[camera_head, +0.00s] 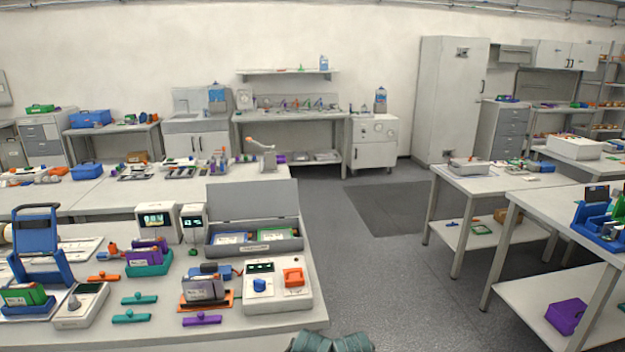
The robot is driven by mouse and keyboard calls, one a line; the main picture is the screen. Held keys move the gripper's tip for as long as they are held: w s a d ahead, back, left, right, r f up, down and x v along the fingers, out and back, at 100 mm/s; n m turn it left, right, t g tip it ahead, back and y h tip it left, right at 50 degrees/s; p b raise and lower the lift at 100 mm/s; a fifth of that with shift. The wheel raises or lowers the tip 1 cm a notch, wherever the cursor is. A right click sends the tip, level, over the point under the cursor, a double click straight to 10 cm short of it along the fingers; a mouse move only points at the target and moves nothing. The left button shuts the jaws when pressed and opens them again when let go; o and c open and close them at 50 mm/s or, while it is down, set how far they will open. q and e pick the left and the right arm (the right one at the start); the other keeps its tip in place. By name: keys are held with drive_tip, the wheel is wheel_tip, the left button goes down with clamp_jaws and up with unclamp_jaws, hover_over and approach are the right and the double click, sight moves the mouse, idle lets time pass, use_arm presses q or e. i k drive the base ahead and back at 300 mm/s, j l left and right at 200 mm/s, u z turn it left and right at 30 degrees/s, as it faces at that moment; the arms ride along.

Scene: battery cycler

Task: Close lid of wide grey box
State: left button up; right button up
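The wide grey box (212,248) stands near the back right of the near bench, with its lid (253,201) raised upright along the rear edge. Its front is open and shows a blue item (232,239) and a green item (275,235) inside. Neither of my grippers can be made out in this view. A teal-grey part of my own body shows at the bottom centre edge, well apart from the box.
A white device with a blue knob and an orange switch (278,287) stands just in front of the box. Two white screen units (160,222) stand left of it. The near bench (150,335) holds several small tools. Grey floor (390,290) is free to the right.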

sight(227, 201)
drive_tip(key=z, duration=1.2)
drive_tip(key=i+z, duration=0.45)
drive_tip(key=i, duration=0.55)
drive_tip(key=i+l+u, duration=0.1)
drive_tip(key=i, duration=0.4)
drive_tip(key=i+u, duration=0.55)
drive_tip(key=u, duration=0.15)
drive_tip(key=i+l+u, duration=0.1)
drive_tip(key=i+u, duration=0.2)
drive_tip(key=i+j+u, duration=0.15)
drive_tip(key=i+u, duration=0.8)
drive_tip(key=i, duration=0.2)
drive_tip(key=i+z, duration=0.1)
drive_tip(key=i, duration=0.8)
drive_tip(key=i+j+z, duration=0.15)
drive_tip(key=i, duration=0.75)
drive_tip(key=i+l, duration=0.1)
drive_tip(key=i, duration=0.6)
drive_tip(key=u, duration=1.8)
